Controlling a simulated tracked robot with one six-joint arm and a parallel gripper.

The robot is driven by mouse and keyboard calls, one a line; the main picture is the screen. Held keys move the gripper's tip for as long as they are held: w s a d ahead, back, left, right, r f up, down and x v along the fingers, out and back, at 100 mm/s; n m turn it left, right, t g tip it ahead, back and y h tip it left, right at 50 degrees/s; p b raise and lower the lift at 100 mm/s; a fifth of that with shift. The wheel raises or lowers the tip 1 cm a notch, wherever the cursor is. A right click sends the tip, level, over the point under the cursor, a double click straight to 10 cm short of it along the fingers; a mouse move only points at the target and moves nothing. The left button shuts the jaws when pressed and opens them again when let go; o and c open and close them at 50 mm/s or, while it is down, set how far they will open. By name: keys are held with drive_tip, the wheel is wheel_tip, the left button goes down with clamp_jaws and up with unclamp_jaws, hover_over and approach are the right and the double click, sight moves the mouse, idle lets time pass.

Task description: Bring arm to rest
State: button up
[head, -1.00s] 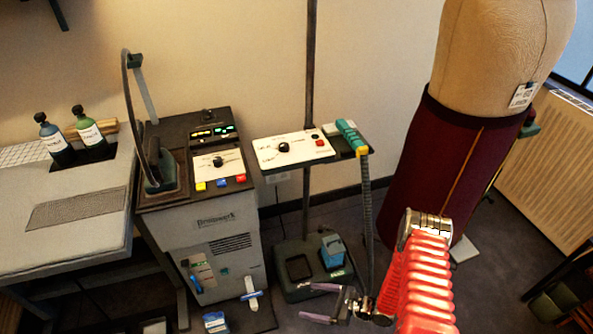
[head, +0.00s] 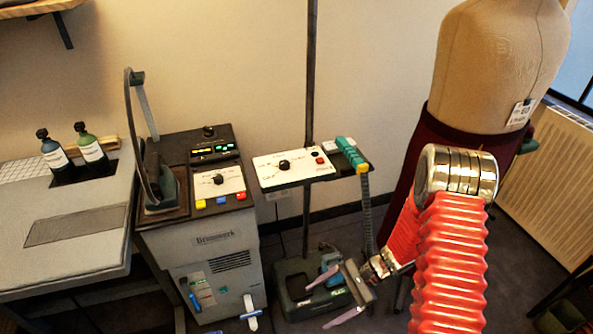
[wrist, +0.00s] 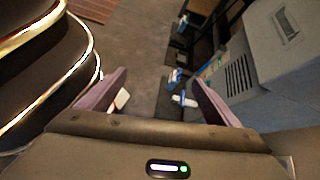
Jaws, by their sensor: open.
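My gripper (head: 333,297) is at the bottom middle of the head view, at the end of my red ribbed arm. Its two purple fingers are spread apart, with nothing between them. It is in the air in front of the dark base of the pole stand (head: 300,285), hiding part of it. In the wrist view the fingers (wrist: 158,98) stand wide apart, and the floor (wrist: 135,50) shows between them.
A grey steam station (head: 215,260) with an iron (head: 158,180) stands left of the gripper. Further left is a table (head: 100,235) with two bottles (head: 90,150). A dress form (head: 500,70) in a maroon skirt stands behind my arm. A radiator (head: 560,170) is at the right.

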drive_tip(key=s+d+r+n+t+h, duration=0.2)
drive_tip(key=s+r+n+t+h, duration=0.1)
drive_tip(key=r, duration=1)
drive_tip(key=s+d+r+n+t+h, duration=0.2)
drive_tip(key=s+d+r+n+h, duration=0.1)
drive_tip(key=r, duration=1)
drive_tip(key=s+d+r+n+t+h, duration=0.2)
drive_tip(key=s+r+n, duration=0.4)
drive_tip(key=r, duration=0.8)
drive_tip(key=shift+d+t+h, duration=0.35)
drive_tip(key=shift+t+h, duration=0.45)
drive_tip(key=shift+h, duration=0.4)
